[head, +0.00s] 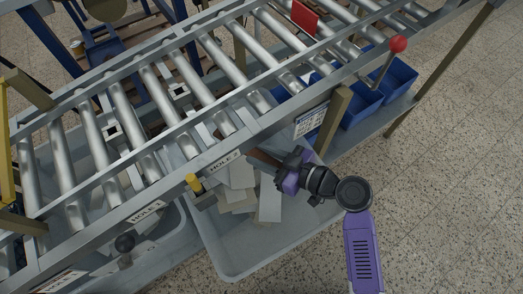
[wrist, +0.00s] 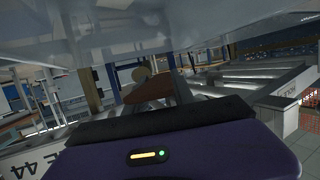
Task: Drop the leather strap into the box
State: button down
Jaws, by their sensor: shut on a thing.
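The brown leather strap (head: 262,157) sticks out from my gripper (head: 282,164) towards the left, just below the front rail of the roller conveyor. My gripper is shut on the strap. In the wrist view the brown strap (wrist: 172,92) shows beyond the dark edge of my purple gripper housing; the fingertips are hidden there. A grey open box (head: 238,268) lies below, with several flat pale pieces in it. My gripper and the strap are over its far right part in the head view; the height gap cannot be told.
The roller conveyor (head: 128,118) with rail labels (head: 222,161) runs just above and behind my gripper. A wooden post (head: 334,118) stands close to its right. Blue bins (head: 362,112) sit further right. A second grey bin (head: 165,240) is at left. Floor at right is clear.

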notch_tip(320, 180, down, 6)
jog(key=b, duration=0.3)
jog(key=shift+r, duration=0.2)
jog(key=c, duration=1)
grip_release()
